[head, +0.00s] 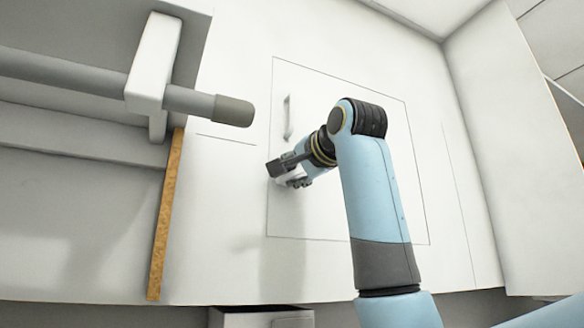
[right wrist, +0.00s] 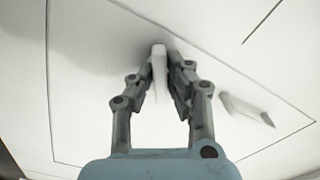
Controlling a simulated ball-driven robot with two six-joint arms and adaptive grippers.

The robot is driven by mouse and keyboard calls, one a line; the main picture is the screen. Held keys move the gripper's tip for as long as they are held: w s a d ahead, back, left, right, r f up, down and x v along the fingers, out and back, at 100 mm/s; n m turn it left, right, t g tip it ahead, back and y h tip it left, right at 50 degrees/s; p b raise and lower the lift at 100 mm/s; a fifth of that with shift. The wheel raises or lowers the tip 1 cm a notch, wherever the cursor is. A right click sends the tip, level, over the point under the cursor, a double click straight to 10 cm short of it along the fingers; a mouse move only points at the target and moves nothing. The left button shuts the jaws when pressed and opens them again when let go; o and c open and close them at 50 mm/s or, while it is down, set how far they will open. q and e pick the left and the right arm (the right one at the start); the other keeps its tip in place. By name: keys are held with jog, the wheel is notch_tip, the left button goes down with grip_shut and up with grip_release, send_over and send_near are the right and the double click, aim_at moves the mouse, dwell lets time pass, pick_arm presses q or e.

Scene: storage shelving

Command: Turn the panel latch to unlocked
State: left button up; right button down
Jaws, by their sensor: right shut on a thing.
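The panel (head: 385,120) is a white door outlined by thin dark lines in the white wall, and it looks closed. The panel latch (right wrist: 159,66) is a small white lever near the panel's left edge in the head view. My right gripper (head: 284,171) reaches it from the right. In the right wrist view the gripper (right wrist: 164,78) has its fingers on both sides of the latch and is shut on it. The latch's pivot and any lock marks cannot be made out. My left gripper is out of view.
A slim white handle (head: 288,117) stands on the panel above the latch; the right wrist view also shows it (right wrist: 246,108). At left, a grey rod (head: 190,101) with a white bracket (head: 154,62) and a brown-edged board (head: 166,215) stand near. A side wall (head: 510,150) closes off the right.

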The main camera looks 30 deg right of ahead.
jog(key=n+p, duration=0.3)
jog(key=n, duration=0.3)
jog(key=shift+r+n+p, duration=0.1)
jog(key=shift+n+p, duration=0.2)
jog(key=shift+p, duration=0.05)
jog(key=n+p, duration=0.3)
jog(key=n, duration=0.2)
jog(key=shift+n, duration=0.3)
jog(key=c, duration=1.3)
grip_release()
jog(key=shift+c, duration=0.2)
jog(key=s, duration=1.2)
jog(key=shift+a, duration=0.35)
jog(key=shift+f, duration=0.2)
